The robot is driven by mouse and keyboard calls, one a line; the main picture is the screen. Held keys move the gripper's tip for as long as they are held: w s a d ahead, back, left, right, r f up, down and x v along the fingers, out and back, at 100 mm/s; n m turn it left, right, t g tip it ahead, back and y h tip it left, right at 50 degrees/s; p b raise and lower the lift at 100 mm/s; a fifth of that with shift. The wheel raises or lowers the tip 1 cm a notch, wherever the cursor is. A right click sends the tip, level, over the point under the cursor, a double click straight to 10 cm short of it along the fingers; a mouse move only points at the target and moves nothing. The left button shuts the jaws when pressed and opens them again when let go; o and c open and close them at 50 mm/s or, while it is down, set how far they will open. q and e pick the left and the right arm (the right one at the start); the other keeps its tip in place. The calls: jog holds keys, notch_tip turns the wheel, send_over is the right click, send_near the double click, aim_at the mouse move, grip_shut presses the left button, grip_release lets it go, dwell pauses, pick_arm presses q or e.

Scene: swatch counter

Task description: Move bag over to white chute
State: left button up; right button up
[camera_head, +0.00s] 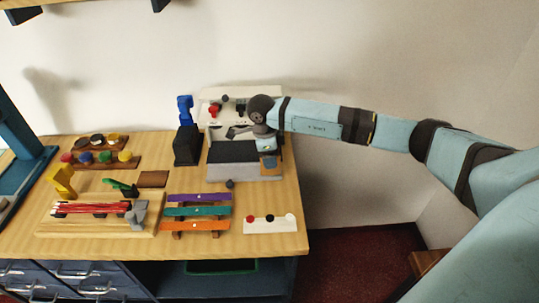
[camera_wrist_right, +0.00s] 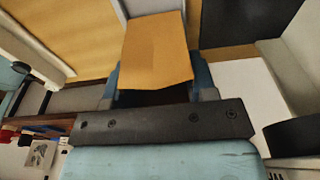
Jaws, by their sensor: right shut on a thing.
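My right gripper (camera_head: 268,160) is at the back right of the table, beside the grey unit with a black top. In the right wrist view, my right gripper (camera_wrist_right: 155,85) is shut on a flat orange-tan piece, which I take for the bag (camera_wrist_right: 157,48). The bag sticks out beyond the blue fingers. In the head view it is mostly hidden by the gripper. A white panel, possibly the white chute (camera_wrist_right: 240,88), lies right of the gripper in the wrist view. I cannot tell for sure which part is the chute. My left gripper is out of view.
The grey unit (camera_head: 243,172) stands left of the gripper, with a black stand (camera_head: 187,147) beside it. Coloured bars (camera_head: 198,211), a white strip with knobs (camera_head: 270,226) and wooden racks fill the front and left. The table's right edge is close to the gripper.

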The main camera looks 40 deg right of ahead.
jog(key=shift+f, duration=0.35)
jog(key=o, duration=1)
jog(key=shift+o, duration=0.2)
notch_tip(320, 180, up, 14)
jog(key=a+b, duration=0.1)
jog(key=shift+w+a, duration=0.2)
jog(key=shift+w, duration=0.2)
jog(key=shift+f, duration=0.15)
